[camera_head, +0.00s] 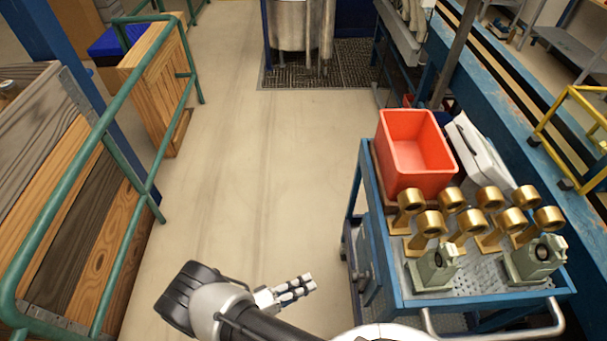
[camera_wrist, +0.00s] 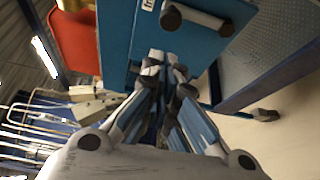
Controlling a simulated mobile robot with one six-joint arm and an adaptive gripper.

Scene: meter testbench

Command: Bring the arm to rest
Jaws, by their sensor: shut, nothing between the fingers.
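My arm (camera_head: 265,325) reaches in from the bottom of the head view, over the open floor left of the blue cart. My gripper (camera_head: 312,282) points right toward the cart's left side, apart from it. In the wrist view my gripper (camera_wrist: 165,62) has its fingers together, with nothing seen between them. The blue side of the cart (camera_wrist: 185,35) fills the wrist view beyond the fingertips.
The blue cart (camera_head: 398,290) carries a red bin (camera_head: 415,150), a white case (camera_head: 480,150), several brass meters (camera_head: 430,224) and two green-grey devices (camera_head: 433,268). A green railing (camera_head: 75,170) and wooden crates (camera_head: 75,215) stand left. The floor (camera_head: 235,170) between is clear.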

